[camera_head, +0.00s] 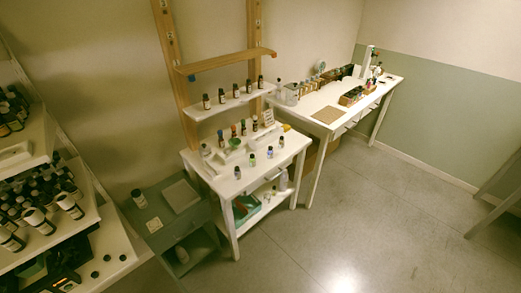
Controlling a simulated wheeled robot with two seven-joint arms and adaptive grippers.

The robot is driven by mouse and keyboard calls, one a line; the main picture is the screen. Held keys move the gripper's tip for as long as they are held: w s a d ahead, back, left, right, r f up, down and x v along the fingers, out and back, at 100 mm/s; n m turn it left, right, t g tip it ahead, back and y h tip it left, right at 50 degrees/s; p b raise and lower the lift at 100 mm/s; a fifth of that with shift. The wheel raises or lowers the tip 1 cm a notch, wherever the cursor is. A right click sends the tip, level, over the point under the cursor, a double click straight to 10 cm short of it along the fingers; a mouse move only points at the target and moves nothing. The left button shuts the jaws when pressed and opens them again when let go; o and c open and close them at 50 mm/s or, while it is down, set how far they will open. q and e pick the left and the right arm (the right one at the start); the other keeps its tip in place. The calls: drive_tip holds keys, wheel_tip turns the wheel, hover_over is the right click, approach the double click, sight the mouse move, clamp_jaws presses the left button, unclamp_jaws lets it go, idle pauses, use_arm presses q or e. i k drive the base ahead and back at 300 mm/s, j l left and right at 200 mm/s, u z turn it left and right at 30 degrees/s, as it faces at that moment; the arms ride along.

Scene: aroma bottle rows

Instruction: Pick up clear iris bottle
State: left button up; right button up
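I cannot tell which bottle is the clear iris bottle, as the labels are too small to read. Small bottles stand in a spaced row along the front of the white table (222,187): one at the left (237,173), a greenish one (252,160), a bluish one (270,153) and one at the right (281,142). Several dark bottles with white labels (235,91) stand upright on the small white shelf (213,110) above. A pale, larger bottle (284,180) is on the table's lower shelf. Neither of my grippers is in view.
A grey side table (165,232) with a bottle (139,198) stands left of the white table. Racks crowded with bottles (40,222) fill the left edge. A longer white table (318,118) stands behind right. The grey floor (360,220) at front right is clear.

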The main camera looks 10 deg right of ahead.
sight(269, 151)
drive_tip(key=i+l+u, duration=0.15)
drive_tip(key=l+u, duration=0.25)
drive_tip(key=l, duration=0.15)
drive_tip(key=i+l+u, duration=0.1)
drive_tip(key=l+u, duration=0.3)
drive_tip(key=l, duration=0.2)
drive_tip(key=l+u, duration=0.45)
drive_tip(key=l, duration=0.15)
drive_tip(key=k+l+u, duration=0.1)
drive_tip(key=l+u, duration=0.3)
drive_tip(key=l, duration=0.2)
